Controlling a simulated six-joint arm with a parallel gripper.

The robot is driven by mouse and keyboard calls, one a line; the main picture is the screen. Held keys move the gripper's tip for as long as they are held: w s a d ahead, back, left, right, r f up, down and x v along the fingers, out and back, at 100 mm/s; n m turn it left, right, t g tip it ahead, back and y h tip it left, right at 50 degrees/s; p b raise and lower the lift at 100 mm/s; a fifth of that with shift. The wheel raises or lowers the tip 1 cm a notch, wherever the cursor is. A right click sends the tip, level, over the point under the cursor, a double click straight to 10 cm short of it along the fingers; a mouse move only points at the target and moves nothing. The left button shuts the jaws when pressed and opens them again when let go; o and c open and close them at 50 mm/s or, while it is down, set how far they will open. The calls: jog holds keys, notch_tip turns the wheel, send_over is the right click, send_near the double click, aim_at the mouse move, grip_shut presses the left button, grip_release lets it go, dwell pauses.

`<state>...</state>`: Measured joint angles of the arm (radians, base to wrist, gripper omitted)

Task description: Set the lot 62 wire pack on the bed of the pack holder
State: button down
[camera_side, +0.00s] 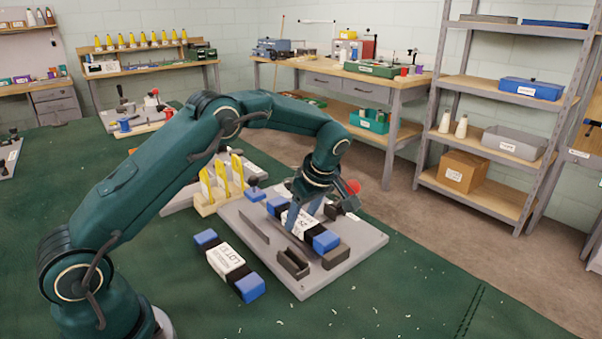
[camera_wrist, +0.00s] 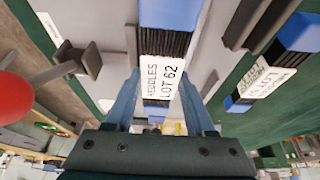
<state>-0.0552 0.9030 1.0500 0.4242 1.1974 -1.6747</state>
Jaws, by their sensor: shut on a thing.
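The lot 62 pack (camera_side: 326,241) has blue ends, black bands and a white label. In the wrist view the label reads LOT 62 on the pack (camera_wrist: 161,78). My gripper (camera_side: 304,214) is shut on the middle of this pack, one finger on each side, also in the wrist view (camera_wrist: 160,88). The pack holder (camera_side: 352,257) is a grey board with a thin upright plate and dark blocks. The pack is over the board, between the thin plate and the blocks. I cannot tell whether it touches the bed, which it and my gripper partly hide.
A similar blue-ended pack (camera_side: 228,262) lies on the green mat left of the holder; it also shows in the wrist view (camera_wrist: 262,80). A wooden stand with yellow pieces (camera_side: 222,180) stands behind the holder. The mat in front is mostly clear.

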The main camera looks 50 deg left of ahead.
jog(key=shift+f, duration=0.2)
dwell(0.4)
grip_release()
dwell(0.3)
jog(key=shift+r, duration=3.55)
